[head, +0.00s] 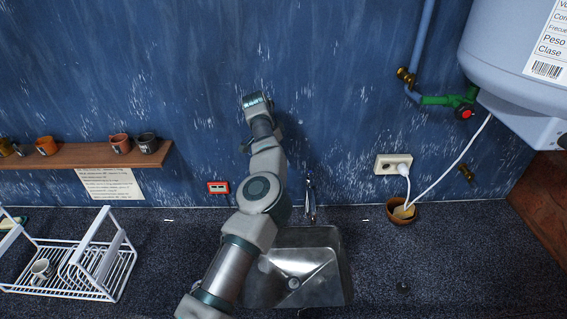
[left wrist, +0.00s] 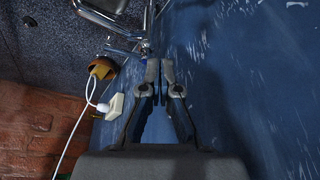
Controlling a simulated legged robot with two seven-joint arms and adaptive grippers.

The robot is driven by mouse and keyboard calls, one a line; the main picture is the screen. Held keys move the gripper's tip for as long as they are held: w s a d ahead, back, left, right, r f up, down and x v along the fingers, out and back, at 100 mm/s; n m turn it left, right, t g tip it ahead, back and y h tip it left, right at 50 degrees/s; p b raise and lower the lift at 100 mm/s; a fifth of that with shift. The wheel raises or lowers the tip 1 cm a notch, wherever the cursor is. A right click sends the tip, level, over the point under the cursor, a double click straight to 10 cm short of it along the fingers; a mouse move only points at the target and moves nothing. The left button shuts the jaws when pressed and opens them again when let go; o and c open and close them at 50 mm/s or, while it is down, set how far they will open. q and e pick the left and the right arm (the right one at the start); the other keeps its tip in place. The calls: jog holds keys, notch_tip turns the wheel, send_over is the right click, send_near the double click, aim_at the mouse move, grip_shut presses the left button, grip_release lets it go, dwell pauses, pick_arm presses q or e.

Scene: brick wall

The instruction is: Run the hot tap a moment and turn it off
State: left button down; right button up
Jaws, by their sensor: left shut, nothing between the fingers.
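A chrome tap (head: 310,199) stands at the back edge of a steel sink (head: 333,262). In the left wrist view the chrome tap (left wrist: 122,25) shows at the top, partly cut off by the frame. My left gripper (left wrist: 161,64) is shut and empty, with its fingertips close together. They appear beside the tap, next to the blue wall; I cannot tell whether they touch it. In the head view my left arm rises over the sink's left side, and its fingers cannot be made out. No running water is visible. My right gripper is not in view.
A white dish rack (head: 75,262) stands at left, under a wooden shelf (head: 85,155) with several cups. A socket (head: 393,164) and a brown bowl (head: 402,212) sit right of the tap. A water heater (head: 510,60) hangs upper right. The counter right of the sink is mostly clear.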

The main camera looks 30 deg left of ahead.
pick_arm(q)
notch_tip(320, 180, down, 10)
jog(key=s+p, duration=0.1)
jog(key=p, duration=0.1)
jog(key=shift+s+a+r, duration=0.15)
jog(key=shift+a+r, duration=0.05)
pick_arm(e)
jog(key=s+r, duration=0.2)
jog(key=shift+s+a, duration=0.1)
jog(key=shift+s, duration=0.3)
pick_arm(q)
jog(key=shift+s, duration=0.1)
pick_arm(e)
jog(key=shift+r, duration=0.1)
